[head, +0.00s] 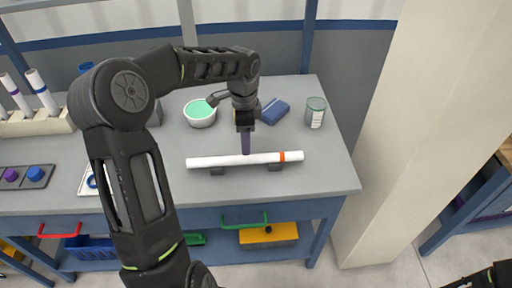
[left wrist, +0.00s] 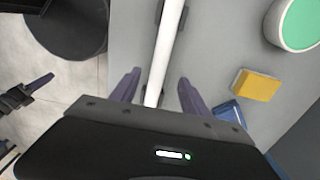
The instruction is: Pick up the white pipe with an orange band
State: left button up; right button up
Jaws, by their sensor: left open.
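The white pipe with an orange band (head: 228,160) lies level across two dark supports (head: 275,167) on the grey table. Its orange band (head: 283,156) is near its right end. My left gripper (head: 246,150) points down at the middle of the pipe, left of the band. In the left wrist view my left gripper (left wrist: 159,77) is open, with one purple finger on each side of the white pipe (left wrist: 168,40). Whether the fingers touch it I cannot tell. My right gripper (left wrist: 40,82) shows partly at the left of that view; its jaw state is unclear.
A rack (head: 40,127) with upright white pipes is at the left. A pale pillar (head: 405,140) stands right of the table.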

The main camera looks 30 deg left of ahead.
aim_at(246, 157)
pick_arm(q)
jog(key=shift+w, duration=0.25)
jog(key=shift+s+r, duration=0.2)
jog(key=shift+s, duration=0.15)
jog(key=shift+w+f, duration=0.1)
jog(key=shift+f, duration=1.25)
jog(key=shift+f, duration=0.15)
jog(key=shift+f+p, duration=0.3)
jog(key=shift+p, duration=0.1)
notch_tip(246, 157, down, 4)
jog(key=shift+f+p, duration=0.15)
jog(key=shift+p, duration=0.3)
jog(key=shift+c, duration=0.4)
grip_shut()
